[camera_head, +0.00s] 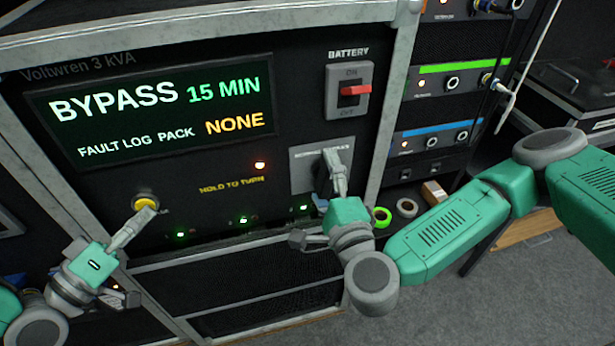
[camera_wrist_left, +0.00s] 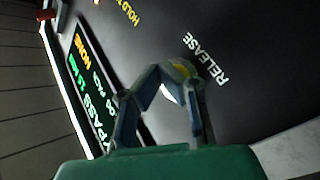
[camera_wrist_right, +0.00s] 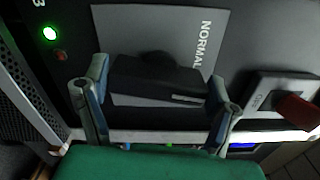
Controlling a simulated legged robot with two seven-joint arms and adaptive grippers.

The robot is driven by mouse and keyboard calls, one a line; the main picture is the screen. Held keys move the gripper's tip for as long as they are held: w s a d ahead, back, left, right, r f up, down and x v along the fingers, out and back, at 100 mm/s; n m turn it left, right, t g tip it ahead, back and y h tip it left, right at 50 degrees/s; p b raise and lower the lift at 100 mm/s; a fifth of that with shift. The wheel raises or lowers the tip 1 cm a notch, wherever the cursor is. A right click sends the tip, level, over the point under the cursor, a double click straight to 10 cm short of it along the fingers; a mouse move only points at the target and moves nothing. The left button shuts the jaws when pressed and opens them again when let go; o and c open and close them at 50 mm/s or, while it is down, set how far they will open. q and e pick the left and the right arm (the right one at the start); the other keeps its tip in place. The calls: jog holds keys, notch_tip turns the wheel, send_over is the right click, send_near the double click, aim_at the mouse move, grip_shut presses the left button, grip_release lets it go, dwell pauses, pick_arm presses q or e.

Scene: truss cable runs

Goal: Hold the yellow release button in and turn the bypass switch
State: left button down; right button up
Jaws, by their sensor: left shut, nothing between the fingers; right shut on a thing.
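The yellow release button (camera_head: 146,203) is on the black panel at lower left in the head view. My left gripper (camera_head: 152,211) is shut and empty, its fingertips against or just in front of the button. The left wrist view shows part of the button (camera_wrist_left: 181,69) behind the fingertips (camera_wrist_left: 172,72), beside the word RELEASE. The bypass switch (camera_wrist_right: 160,80) is a black knob on a grey plate marked NORMAL (camera_wrist_right: 205,40). My right gripper (camera_head: 332,168) is shut on the knob; the right wrist view shows a finger on each side. Whether the button is pressed in is hard to tell.
The display (camera_head: 160,108) reads BYPASS 15 MIN, FAULT LOG PACK NONE. An orange light (camera_head: 260,165) glows above HOLD TO TURN. A red battery switch (camera_head: 354,90) sits above the bypass plate. Racks with cables stand at right, and tape rolls (camera_head: 381,216) lie below them.

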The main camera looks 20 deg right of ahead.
jog(key=n, duration=0.5)
jog(key=shift+s+a+f+n, duration=0.1)
jog(key=shift+f+n, duration=0.25)
jog(key=shift+n, duration=0.05)
jog(key=n, duration=0.5)
jog(key=shift+f, duration=0.2)
